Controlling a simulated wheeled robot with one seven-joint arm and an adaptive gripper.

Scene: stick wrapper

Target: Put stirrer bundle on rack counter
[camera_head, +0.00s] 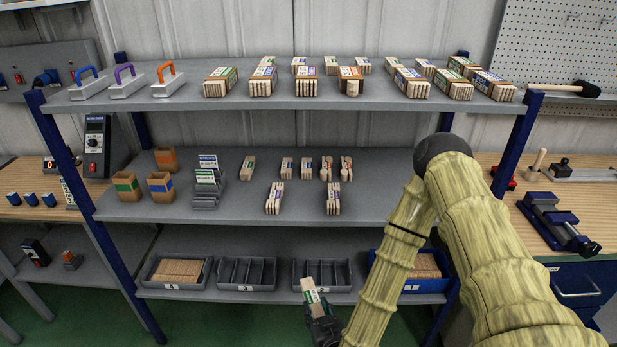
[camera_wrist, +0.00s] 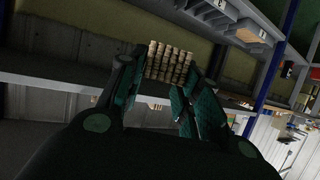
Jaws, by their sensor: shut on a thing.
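The stirrer bundle (camera_head: 311,291) is a stack of pale wooden sticks with a green and white label. My gripper (camera_head: 318,312) is shut on it, in front of the lower part of the rack. In the wrist view the stick ends of the bundle (camera_wrist: 168,63) show between the fingers of my gripper (camera_wrist: 160,82). The rack has a grey top shelf (camera_head: 160,99), a grey middle shelf (camera_head: 240,212) and a lower shelf with trays. Several similar bundles (camera_head: 275,197) stand on the middle shelf, and more (camera_head: 305,81) on the top shelf.
Grey trays (camera_head: 245,274) and a blue tray (camera_head: 425,270) line the lower shelf. Card boxes (camera_head: 160,187) and a label holder (camera_head: 206,186) stand on the middle shelf's left. Handled blocks (camera_head: 168,85) stand on the top shelf. The middle shelf has bare room along its front.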

